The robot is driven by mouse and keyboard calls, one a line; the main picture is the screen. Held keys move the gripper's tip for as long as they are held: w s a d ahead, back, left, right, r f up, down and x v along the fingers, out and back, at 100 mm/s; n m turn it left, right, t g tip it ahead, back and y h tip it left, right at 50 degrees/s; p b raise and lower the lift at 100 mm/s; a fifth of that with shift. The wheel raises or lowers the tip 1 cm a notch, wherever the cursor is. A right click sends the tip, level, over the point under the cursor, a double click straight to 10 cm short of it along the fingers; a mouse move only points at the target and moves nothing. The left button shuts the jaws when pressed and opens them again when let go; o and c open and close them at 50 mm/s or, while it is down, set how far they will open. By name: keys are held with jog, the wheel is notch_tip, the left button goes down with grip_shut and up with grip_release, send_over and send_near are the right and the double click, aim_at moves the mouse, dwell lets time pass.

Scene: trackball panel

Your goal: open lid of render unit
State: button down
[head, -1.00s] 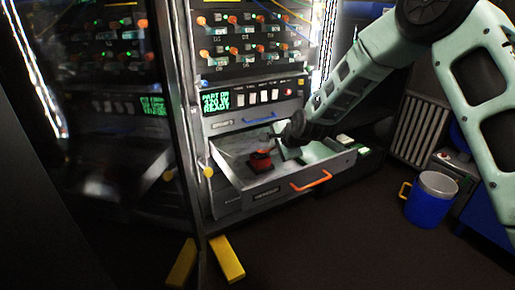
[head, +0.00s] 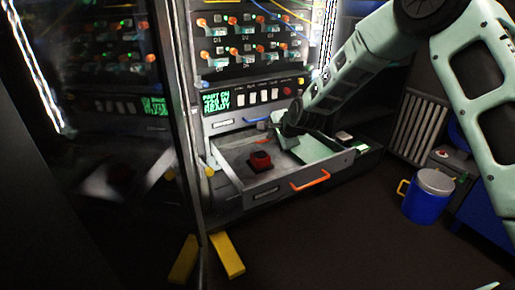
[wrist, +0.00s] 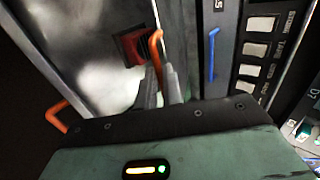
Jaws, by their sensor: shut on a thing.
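A grey drawer (head: 240,190) with a raised rim stands pulled out of the rack and has an orange handle (head: 311,181) on its front. A red block (head: 260,160) sits on the drawer's floor; it also shows in the wrist view (wrist: 130,48). In the wrist view, my gripper (wrist: 161,82) is shut on a second, upright orange handle (wrist: 155,45) beside the red block. In the head view, my gripper (head: 280,140) is over the right side of the drawer, its tips partly hidden. I cannot clearly make out which surface is the lid.
A rack panel with buttons and a green display (head: 216,102) rises behind the drawer, with a blue handle (head: 256,119) below it. A dark glass door (head: 110,150) stands open at left. A blue mug-like container (head: 428,197) stands at right.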

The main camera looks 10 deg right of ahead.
jog(key=shift+r, duration=0.15)
jog(key=shift+w+a+r+p, duration=0.1)
jog(key=shift+w+r+p, duration=0.25)
jog(key=shift+r+p, duration=0.25)
jog(key=shift+w+a+r+p, duration=0.1)
jog(key=shift+w+r+p, duration=0.25)
jog(key=shift+r+p, duration=0.25)
jog(key=shift+w, duration=0.1)
jog(key=shift+w+a+r+p, duration=0.2)
jog(key=shift+w+r+p, duration=0.3)
jog(key=shift+r+p, duration=0.2)
jog(key=shift+w+a+r+p, duration=0.15)
jog(key=shift+w+r+p, duration=0.4)
jog(key=shift+p, duration=0.15)
jog(key=shift+w+a+r+p, duration=0.1)
jog(key=shift+w+r+p, duration=0.2)
jog(key=shift+r+p, duration=0.25)
jog(key=shift+w+a+r+p, duration=0.25)
jog(key=shift+w+r+p, duration=0.25)
jog(key=shift+w+p, duration=0.35)
jog(key=shift+r, duration=0.1)
